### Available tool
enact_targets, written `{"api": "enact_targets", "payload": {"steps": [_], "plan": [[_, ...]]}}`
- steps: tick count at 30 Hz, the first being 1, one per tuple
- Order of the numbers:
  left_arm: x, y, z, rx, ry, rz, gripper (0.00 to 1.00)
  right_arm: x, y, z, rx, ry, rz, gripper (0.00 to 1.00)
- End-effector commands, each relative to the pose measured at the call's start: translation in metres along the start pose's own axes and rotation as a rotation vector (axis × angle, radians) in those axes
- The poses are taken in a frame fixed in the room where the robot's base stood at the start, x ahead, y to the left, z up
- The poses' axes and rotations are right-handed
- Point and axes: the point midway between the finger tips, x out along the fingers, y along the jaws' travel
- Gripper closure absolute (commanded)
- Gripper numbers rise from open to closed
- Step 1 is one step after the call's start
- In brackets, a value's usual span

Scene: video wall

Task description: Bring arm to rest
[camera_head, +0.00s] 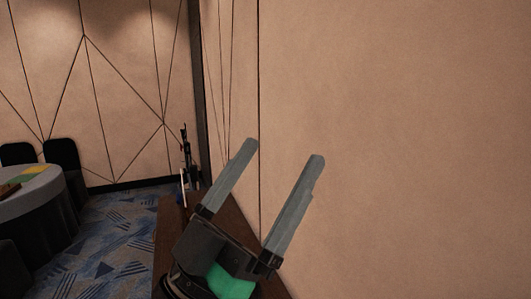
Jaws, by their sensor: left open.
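My left gripper (281,152) shows large in the lower middle of the head view. Its two long grey fingers stand well apart and point up and slightly right, with nothing between them. The dark gripper body, with a green patch, is at the bottom of the view. The gripper is in front of a beige wall (420,130) and covers part of a brown wooden top (168,240). My right gripper is not in view.
A round table (45,188) with a grey cloth stands at the left, with dark chairs (62,152) around it. A thin dark upright object (186,146) stands near the wall corner. Patterned blue carpet (120,225) lies open between the table and the wooden top.

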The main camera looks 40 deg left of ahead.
Motion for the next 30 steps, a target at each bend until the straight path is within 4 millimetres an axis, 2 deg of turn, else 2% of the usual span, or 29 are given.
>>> {"api": "enact_targets", "payload": {"steps": [1, 4, 12, 16, 20, 30], "plan": [[0.000, 0.011, -0.022, -0.020, 0.048, 0.018, 0.00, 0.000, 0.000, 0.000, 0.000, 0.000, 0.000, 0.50], [-0.001, 0.020, -0.042, -0.039, 0.090, 0.032, 0.00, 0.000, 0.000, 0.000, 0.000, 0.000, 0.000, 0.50], [0.000, 0.020, -0.044, -0.039, 0.093, 0.032, 0.00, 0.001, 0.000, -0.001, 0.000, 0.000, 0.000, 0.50], [0.012, 0.020, -0.057, -0.039, 0.092, 0.031, 0.00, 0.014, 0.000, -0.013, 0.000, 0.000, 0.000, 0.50], [0.042, 0.020, -0.090, -0.038, 0.092, 0.031, 0.00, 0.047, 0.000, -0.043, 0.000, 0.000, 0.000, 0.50], [0.155, 0.018, -0.215, -0.038, 0.091, 0.031, 0.00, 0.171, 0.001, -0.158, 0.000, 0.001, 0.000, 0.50]]}}
